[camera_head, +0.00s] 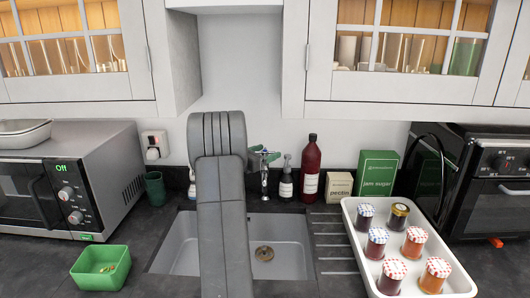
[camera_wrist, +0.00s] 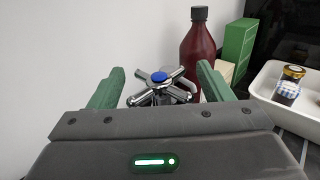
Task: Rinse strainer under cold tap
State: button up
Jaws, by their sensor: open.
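The cold tap's cross handle (camera_wrist: 158,82), chrome with a blue cap, stands between the two green fingers of my gripper (camera_wrist: 158,88) in the wrist view. The fingers are open on either side of it, with gaps visible. In the head view my gripper (camera_head: 264,156) is at the tap (camera_head: 264,180), partly hidden behind my grey arm. The sink (camera_head: 291,245) lies below, with a round brassy piece at its bottom that looks like a drain or strainer (camera_head: 264,253); I cannot tell which. No other strainer shows.
A dark red bottle (camera_head: 309,170) stands right of the tap. A white tray (camera_head: 461,281) of several jars sits on the right. A green tub (camera_head: 100,268) and a microwave (camera_head: 60,185) are at left. Wall cabinets (camera_head: 398,86) overhang the counter.

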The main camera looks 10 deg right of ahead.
jog(key=c, duration=1)
jog(key=shift+o, duration=0.2)
jog(key=shift+f+b, duration=0.15)
jog(key=shift+b, duration=0.45)
jog(key=n+t+y+b, duration=0.1)
jog(key=b, duration=0.2)
jog(key=shift+f+t, duration=0.1)
jog(key=shift+t, duration=0.3)
jog(key=n+t+y+b, duration=0.1)
jog(key=b, duration=0.2)
jog(key=shift+n+y+b, duration=0.3)
jog(key=shift+y, duration=0.1)
jog(key=n+t+y+b, duration=0.1)
jog(key=t+y+b, duration=0.1)
jog(key=b, duration=0.4)
jog(key=shift+n, duration=0.4)
jog(key=shift+r+n+t+y+b, duration=0.35)
jog(key=shift+y+b, duration=0.15)
jog(key=shift+b, duration=0.15)
